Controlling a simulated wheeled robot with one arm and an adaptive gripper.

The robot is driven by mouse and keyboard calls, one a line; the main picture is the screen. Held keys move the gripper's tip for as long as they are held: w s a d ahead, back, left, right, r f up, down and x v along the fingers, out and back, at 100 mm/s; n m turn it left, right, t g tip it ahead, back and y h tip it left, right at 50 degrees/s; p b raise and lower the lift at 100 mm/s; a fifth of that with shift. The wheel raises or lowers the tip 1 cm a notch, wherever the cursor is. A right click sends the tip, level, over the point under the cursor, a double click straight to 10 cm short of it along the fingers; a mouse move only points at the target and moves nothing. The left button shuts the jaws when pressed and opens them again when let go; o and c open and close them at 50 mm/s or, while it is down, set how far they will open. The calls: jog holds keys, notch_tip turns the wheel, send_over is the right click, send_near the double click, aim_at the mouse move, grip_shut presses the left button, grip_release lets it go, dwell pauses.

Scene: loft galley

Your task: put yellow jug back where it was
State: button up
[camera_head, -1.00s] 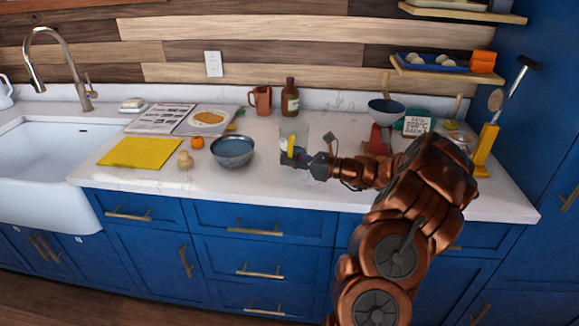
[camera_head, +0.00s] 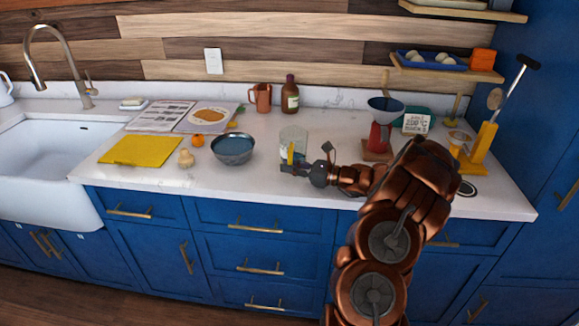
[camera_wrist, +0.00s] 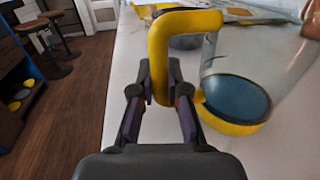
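The yellow jug (camera_head: 293,138) has a clear body with a yellow handle and yellow base. It is upright near the front of the counter, right of the grey bowl. In the wrist view its yellow handle (camera_wrist: 188,21) rises between my fingers, and its clear body with a dark blue inside bottom (camera_wrist: 236,98) is to the right. My gripper (camera_head: 291,166) comes from the right; in the wrist view my gripper (camera_wrist: 160,80) is closed around the handle's upright bar. The base looks to be on or just above the counter; I cannot tell which.
The grey bowl (camera_head: 232,150) stands left of the jug. A copper mug (camera_head: 262,97) and brown bottle (camera_head: 290,96) stand behind. A red scale (camera_head: 380,136) and a small sign (camera_head: 416,124) stand right. The counter's front edge is close; bare counter lies between jug and bottle.

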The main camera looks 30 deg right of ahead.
jog(key=o, duration=0.5)
jog(key=shift+c, duration=0.2)
jog(key=shift+r, duration=0.15)
